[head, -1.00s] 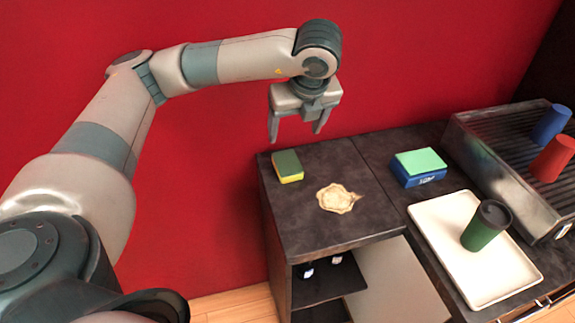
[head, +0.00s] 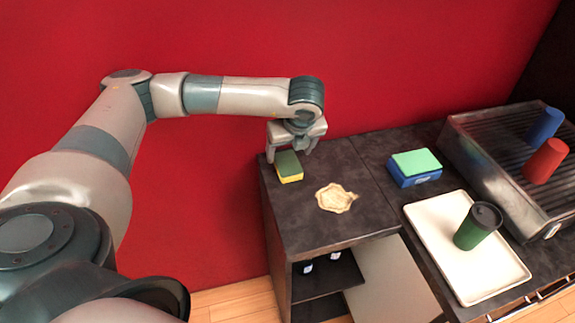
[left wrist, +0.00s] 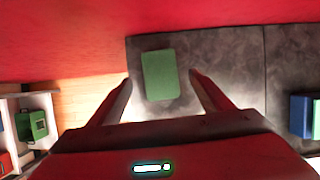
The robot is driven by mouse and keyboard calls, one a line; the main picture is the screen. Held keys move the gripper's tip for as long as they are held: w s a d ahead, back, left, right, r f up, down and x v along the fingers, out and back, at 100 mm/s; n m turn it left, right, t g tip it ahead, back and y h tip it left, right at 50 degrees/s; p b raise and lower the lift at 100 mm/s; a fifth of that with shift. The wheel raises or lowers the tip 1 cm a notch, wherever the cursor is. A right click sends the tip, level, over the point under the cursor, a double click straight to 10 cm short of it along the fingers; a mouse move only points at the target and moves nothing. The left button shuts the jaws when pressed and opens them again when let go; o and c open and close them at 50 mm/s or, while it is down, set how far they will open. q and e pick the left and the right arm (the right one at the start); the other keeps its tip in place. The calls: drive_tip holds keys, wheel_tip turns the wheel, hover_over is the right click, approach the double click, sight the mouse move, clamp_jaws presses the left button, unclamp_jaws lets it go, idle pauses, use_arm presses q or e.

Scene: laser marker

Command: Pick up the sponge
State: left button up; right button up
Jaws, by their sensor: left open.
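The sponge (head: 288,166) is a small block with a dark green top and yellow side. It lies flat on the dark counter near its back left corner. In the left wrist view the sponge's green top (left wrist: 160,75) shows between the two fingers. My left gripper (head: 289,158) points down, open and empty, with its fingers just above or around the back of the sponge. I cannot tell whether they touch it. The left gripper's fingers also show apart in the left wrist view (left wrist: 158,84). My right gripper is in neither view.
A beige stain or spill (head: 337,198) lies in front of the sponge. To the right are a blue box with a green top (head: 414,168), a white tray (head: 440,226) with a green cup (head: 477,226), and a metal rack (head: 482,158) with blue and red cups. A red wall stands behind.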

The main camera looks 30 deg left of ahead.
sight(288, 164)
use_arm(q)
drive_tip(key=shift+f+p, duration=0.7)
drive_tip(key=shift+p, duration=0.2)
drive_tip(key=p+x, duration=0.1)
drive_tip(key=x, duration=0.2)
drive_tip(key=shift+s+d+p, duration=0.1)
drive_tip(key=shift+d+p, duration=0.05)
drive_tip(key=shift+p, duration=0.15)
drive_tip(key=shift+f, duration=0.45)
drive_tip(key=shift+f+b, duration=0.25)
drive_tip(key=shift+b, duration=0.4)
drive_tip(key=c, duration=1.1)
